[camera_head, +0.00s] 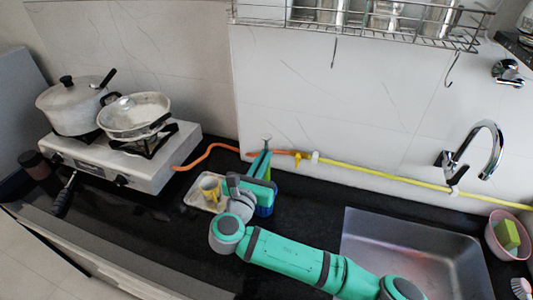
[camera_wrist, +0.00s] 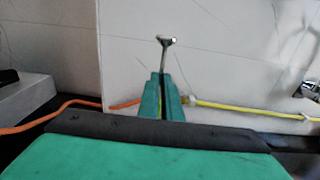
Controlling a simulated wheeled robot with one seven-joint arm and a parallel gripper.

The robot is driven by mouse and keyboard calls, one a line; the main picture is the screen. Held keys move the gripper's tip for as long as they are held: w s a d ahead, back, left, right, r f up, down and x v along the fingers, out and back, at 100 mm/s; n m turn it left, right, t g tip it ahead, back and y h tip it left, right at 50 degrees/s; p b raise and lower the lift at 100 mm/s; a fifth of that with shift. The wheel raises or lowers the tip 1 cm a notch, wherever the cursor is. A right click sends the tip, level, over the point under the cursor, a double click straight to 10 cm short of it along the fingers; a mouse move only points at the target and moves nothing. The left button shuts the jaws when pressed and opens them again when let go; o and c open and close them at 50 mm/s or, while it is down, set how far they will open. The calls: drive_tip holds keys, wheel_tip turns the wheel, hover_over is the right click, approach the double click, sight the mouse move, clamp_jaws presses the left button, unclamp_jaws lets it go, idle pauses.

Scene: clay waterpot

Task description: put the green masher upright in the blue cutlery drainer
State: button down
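The masher (camera_wrist: 164,56) rises from between my finger pads in the wrist view, a thin metal shaft with a short metal head uppermost. Its top shows small in the head view (camera_head: 267,141). Its green handle is mostly hidden by the fingers. My gripper (camera_head: 262,160) is closed around it; in the wrist view both green fingers (camera_wrist: 160,88) stand against the shaft. The blue cutlery drainer (camera_head: 264,210) stands on the counter just below and behind my gripper, largely hidden. I cannot tell whether the handle's lower end is inside it.
A tray (camera_head: 192,200) with a yellow cup (camera_head: 210,187) lies left of the drainer. The stove (camera_head: 160,165) with two pots is farther left. The sink (camera_head: 410,250) is right. An orange hose (camera_head: 208,149) and a yellow hose (camera_head: 380,173) run along the wall behind.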

sight(266, 176)
drive_tip(key=shift+f, duration=4.35)
drive_tip(key=c, duration=1.9)
unclamp_jaws()
drive_tip(key=shift+o, duration=0.2)
drive_tip(key=shift+w+a, duration=0.1)
drive_tip(key=shift+f, duration=0.1)
drive_tip(key=shift+s, duration=0.3)
drive_tip(key=v, duration=1)
drive_tip(key=shift+s+r, duration=0.2)
drive_tip(key=shift+w+a, duration=0.1)
